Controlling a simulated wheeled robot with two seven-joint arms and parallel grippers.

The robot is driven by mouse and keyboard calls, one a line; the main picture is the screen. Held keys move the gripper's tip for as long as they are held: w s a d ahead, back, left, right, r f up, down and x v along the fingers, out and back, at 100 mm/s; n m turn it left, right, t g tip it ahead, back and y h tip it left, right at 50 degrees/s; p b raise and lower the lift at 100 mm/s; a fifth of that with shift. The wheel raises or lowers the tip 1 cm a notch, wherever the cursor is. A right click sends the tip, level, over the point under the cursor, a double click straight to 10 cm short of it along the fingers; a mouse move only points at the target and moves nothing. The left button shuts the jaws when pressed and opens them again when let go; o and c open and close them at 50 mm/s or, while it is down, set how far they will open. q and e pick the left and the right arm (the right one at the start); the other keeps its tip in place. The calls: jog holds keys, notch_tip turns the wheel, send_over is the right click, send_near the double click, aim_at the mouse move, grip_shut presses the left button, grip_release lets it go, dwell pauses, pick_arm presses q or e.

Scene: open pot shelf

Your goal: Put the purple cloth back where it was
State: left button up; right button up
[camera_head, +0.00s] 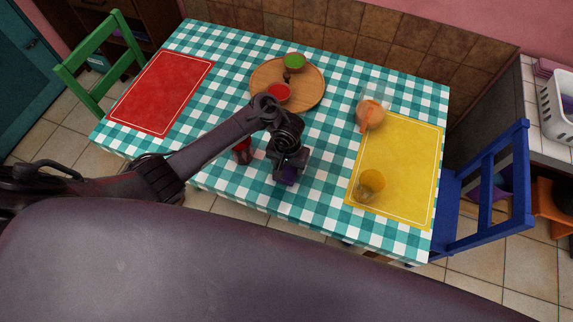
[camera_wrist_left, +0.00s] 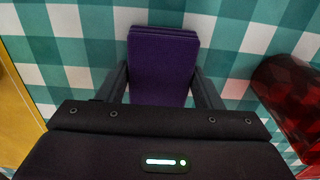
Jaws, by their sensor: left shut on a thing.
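The purple cloth (camera_wrist_left: 160,65) is a folded rectangular stack between the two fingers of my left gripper (camera_wrist_left: 161,88) in the left wrist view. My left gripper is shut on it. In the head view the left gripper (camera_head: 289,172) points down over the front middle of the checkered table (camera_head: 225,72), and a bit of the purple cloth (camera_head: 288,176) shows under it. I cannot tell whether the cloth touches the tabletop. My right gripper is not in view.
A dark red object (camera_head: 243,152) stands close left of the left gripper.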

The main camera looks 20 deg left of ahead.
aim_at(288, 167)
pick_arm(q)
jog(key=o, duration=0.5)
jog(key=shift+d+f, duration=0.1)
jog(key=shift+d, duration=0.05)
jog(key=o, duration=0.3)
jog(key=shift+o, duration=0.7)
jog(key=shift+r, duration=0.25)
notch_tip(288, 167, up, 7)
jog(key=p, duration=0.3)
jog(key=shift+r+p, duration=0.1)
jog(key=shift+p, duration=0.2)
notch_tip(288, 167, up, 5)
jog(key=p, duration=0.4)
jog(key=shift+f, duration=0.2)
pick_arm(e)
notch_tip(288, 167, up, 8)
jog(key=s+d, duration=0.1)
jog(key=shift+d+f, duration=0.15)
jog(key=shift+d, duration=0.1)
